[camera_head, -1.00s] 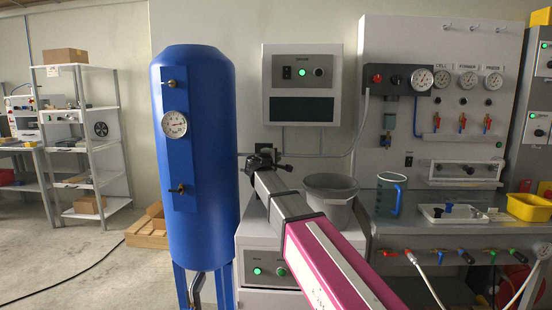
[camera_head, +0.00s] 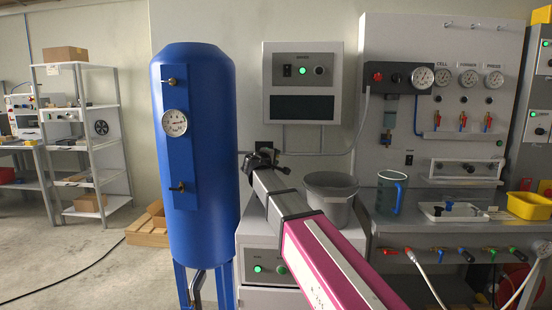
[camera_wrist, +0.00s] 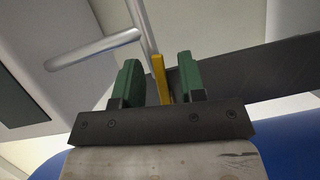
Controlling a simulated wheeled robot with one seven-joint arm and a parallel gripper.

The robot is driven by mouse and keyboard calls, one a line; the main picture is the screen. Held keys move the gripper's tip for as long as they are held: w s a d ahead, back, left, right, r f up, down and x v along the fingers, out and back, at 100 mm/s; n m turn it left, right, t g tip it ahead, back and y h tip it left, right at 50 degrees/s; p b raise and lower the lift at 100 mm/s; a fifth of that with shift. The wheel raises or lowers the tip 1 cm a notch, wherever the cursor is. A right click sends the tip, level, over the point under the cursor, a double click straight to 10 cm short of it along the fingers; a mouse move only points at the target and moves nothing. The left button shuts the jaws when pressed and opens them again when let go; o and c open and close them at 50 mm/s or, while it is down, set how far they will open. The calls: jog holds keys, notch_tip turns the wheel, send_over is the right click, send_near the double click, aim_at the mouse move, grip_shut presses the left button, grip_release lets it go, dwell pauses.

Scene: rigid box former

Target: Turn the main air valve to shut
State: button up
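A yellow lever (camera_wrist: 161,79), which looks like the valve handle, stands between the two green finger pads of my gripper (camera_wrist: 160,82) in the wrist view. Gaps show on both sides of its upper part; whether it touches a pad lower down is unclear. In the head view my gripper (camera_head: 264,158) is just right of the blue tank (camera_head: 203,225), near a thin wall pipe (camera_head: 325,154). The valve body and lever are hidden behind my gripper and arm there. A round gauge (camera_head: 174,123) is on the tank.
A grey bucket (camera_head: 330,187) stands on the white cabinet (camera_head: 256,252) close right of my gripper. A control box (camera_head: 302,68) hangs above. A panel with gauges (camera_head: 450,40) is at the right. A silver bar (camera_wrist: 95,48) lies near the fingers in the wrist view.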

jog(key=v, duration=0.9)
jog(key=shift+s, duration=0.2)
jog(key=shift+a, duration=0.1)
